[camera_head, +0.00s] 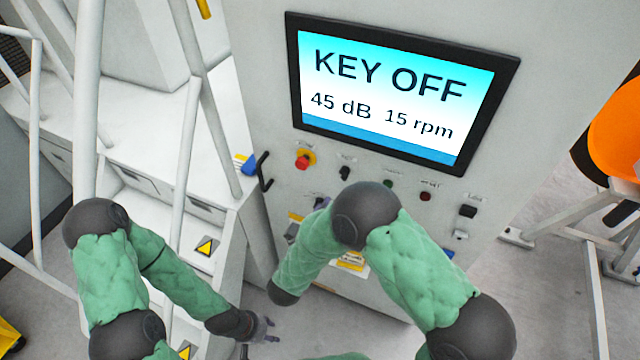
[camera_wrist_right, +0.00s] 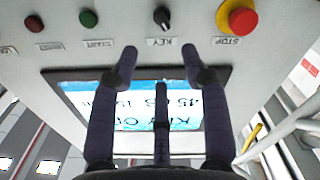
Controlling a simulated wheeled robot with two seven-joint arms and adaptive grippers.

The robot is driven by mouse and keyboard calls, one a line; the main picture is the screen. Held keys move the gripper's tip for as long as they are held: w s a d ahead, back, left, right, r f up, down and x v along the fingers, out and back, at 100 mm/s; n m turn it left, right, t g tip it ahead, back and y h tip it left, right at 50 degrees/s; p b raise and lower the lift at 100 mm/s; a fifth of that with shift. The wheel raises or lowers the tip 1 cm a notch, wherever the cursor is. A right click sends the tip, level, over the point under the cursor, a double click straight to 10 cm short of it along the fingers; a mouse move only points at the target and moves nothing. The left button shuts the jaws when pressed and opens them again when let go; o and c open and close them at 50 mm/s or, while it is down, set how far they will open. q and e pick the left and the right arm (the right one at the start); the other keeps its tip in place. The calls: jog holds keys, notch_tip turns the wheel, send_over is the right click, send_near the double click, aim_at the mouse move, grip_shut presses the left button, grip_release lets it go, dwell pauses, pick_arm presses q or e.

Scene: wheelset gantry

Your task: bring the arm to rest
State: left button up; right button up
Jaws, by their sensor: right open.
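In the head view my left arm reaches down, and its gripper (camera_head: 263,332) hangs low beside the cabinet, too small to tell open from shut. My right arm is bent in front of the cabinet; its forearm largely hides its gripper. In the right wrist view that gripper (camera_wrist_right: 160,65) is open and empty, its dark fingers spread below the key switch (camera_wrist_right: 162,17), with a gap visible between them. The key switch also shows in the head view (camera_head: 345,172). The screen (camera_head: 390,85) reads KEY OFF, 45 dB, 15 rpm.
The red stop button (camera_wrist_right: 240,18), green start button (camera_wrist_right: 88,18) and a dark red button (camera_wrist_right: 34,23) sit in the same row. White rails (camera_head: 185,150) stand at the left. An orange part on a stand (camera_head: 615,125) is at the right, with open floor before it.

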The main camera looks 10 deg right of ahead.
notch_tip(320, 180, down, 24)
jog(key=r+g+y+b, duration=0.1)
jog(key=g+y+b, duration=0.4)
jog(key=y+b, duration=0.25)
jog(key=s+f+m+g+y+b, duration=0.1)
jog(key=s+f+g+y+b, duration=0.5)
jog(key=s+f, duration=1.1)
jog(key=s+g, duration=0.3)
jog(key=shift+s+a+f+m+g, duration=0.2)
jog(key=shift+s+a+m+g, duration=0.1)
jog(key=shift+s+a+m, duration=0.1)
jog(key=shift+y, duration=0.25)
